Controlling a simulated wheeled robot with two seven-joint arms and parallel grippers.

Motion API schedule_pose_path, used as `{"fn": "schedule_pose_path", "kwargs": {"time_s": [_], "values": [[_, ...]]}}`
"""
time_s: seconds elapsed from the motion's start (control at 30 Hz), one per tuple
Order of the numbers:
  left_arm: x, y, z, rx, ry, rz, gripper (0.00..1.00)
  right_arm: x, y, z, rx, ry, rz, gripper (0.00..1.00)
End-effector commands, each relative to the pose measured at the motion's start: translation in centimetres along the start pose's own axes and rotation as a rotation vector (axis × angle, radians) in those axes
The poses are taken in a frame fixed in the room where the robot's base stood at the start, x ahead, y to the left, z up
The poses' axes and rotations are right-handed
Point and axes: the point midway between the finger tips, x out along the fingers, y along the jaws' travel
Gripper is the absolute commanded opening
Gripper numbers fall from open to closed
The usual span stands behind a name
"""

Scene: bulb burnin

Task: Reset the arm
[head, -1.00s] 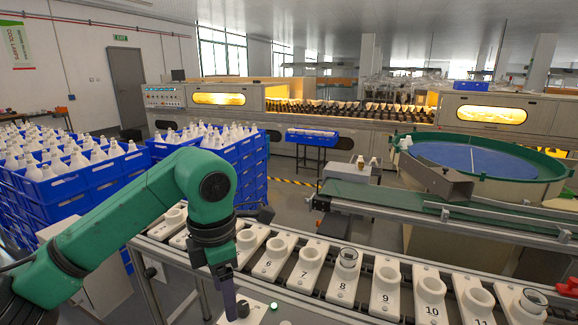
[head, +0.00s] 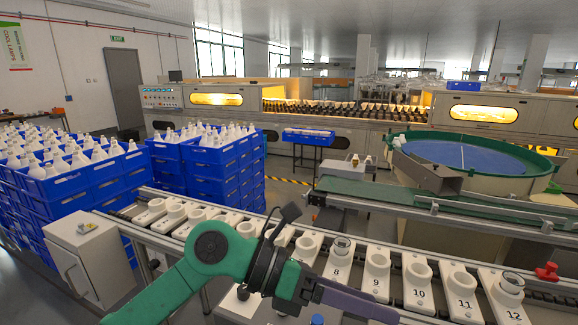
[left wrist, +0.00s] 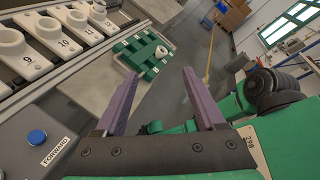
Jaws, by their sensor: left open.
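My left arm (head: 220,255) is green and reaches in from the bottom left of the head view. My left gripper (head: 355,302) points right and slightly down, in front of the row of numbered white sockets (head: 420,290). In the left wrist view its two purple fingers (left wrist: 160,100) are spread apart with nothing between them. My right gripper does not show in the head view.
A blue button (left wrist: 37,137) marked FORWARD is on a grey panel near the sockets. A green rack (left wrist: 150,55) with a white piece stands beyond the fingers. Blue crates of white bulbs (head: 70,175) are stacked at left. A red knob (head: 547,271) is at right.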

Motion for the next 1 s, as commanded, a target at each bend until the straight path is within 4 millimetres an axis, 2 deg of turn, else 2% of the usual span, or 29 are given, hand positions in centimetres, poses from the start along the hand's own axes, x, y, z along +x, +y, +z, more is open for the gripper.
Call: {"fn": "schedule_pose_path", "kwargs": {"time_s": [0.03, 0.07, 0.13, 0.17, 0.2, 0.27, 0.3, 0.37, 0.4, 0.47, 0.53, 0.63, 0.7, 0.73, 0.77, 0.8, 0.9, 1.0], "values": [[-0.1, -1.8, 2.2, -0.080, -0.170, -0.109, 0.72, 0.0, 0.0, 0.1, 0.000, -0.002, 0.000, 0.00], [-0.8, -2.7, 4.0, -0.141, -0.294, -0.174, 0.72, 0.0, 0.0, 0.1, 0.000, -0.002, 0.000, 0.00], [-4.3, -3.0, 8.1, -0.333, -0.607, -0.311, 0.72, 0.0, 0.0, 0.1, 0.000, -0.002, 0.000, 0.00], [-6.4, -2.2, 9.4, -0.431, -0.742, -0.358, 0.72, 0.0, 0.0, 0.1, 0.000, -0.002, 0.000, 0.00], [-9.5, -0.4, 10.5, -0.571, -0.920, -0.406, 0.72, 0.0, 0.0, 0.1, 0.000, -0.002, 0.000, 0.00], [-13.9, 3.4, 10.6, -0.786, -1.160, -0.447, 0.72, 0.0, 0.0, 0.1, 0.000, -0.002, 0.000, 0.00], [-16.5, 6.2, 9.6, -0.924, -1.298, -0.456, 0.72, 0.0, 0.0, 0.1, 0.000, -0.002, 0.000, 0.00], [-19.5, 10.3, 7.1, -1.126, -1.478, -0.452, 0.72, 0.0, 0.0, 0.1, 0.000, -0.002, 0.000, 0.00], [-21.0, 13.0, 4.8, -1.259, -1.586, -0.434, 0.72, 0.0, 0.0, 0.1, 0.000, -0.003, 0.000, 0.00], [-22.7, 16.5, 0.6, -1.454, -1.731, -0.393, 0.72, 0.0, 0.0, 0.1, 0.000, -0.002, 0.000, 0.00], [-23.8, 19.8, -5.2, -1.680, -1.878, -0.318, 0.72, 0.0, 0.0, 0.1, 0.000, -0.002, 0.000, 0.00], [-24.0, 22.4, -13.8, -1.982, -2.038, -0.182, 0.72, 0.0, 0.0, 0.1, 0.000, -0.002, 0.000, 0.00], [-23.6, 23.0, -19.0, -2.161, -2.113, -0.078, 0.72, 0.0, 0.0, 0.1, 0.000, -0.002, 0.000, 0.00], [-23.3, 22.9, -21.0, -2.227, -2.137, -0.034, 0.72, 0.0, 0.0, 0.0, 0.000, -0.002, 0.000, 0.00], [-23.1, 22.9, -22.9, 2.283, 2.151, -0.012, 0.72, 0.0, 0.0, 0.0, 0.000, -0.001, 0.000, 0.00], [-22.7, 22.6, -25.2, 2.254, 2.073, -0.067, 0.72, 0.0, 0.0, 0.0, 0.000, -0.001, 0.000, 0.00], [-21.7, 21.4, -30.2, 2.185, 1.903, -0.187, 0.72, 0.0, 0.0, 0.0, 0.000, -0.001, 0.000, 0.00], [-20.7, 19.7, -34.5, 2.121, 1.751, -0.288, 0.72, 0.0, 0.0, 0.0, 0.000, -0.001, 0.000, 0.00]]}}
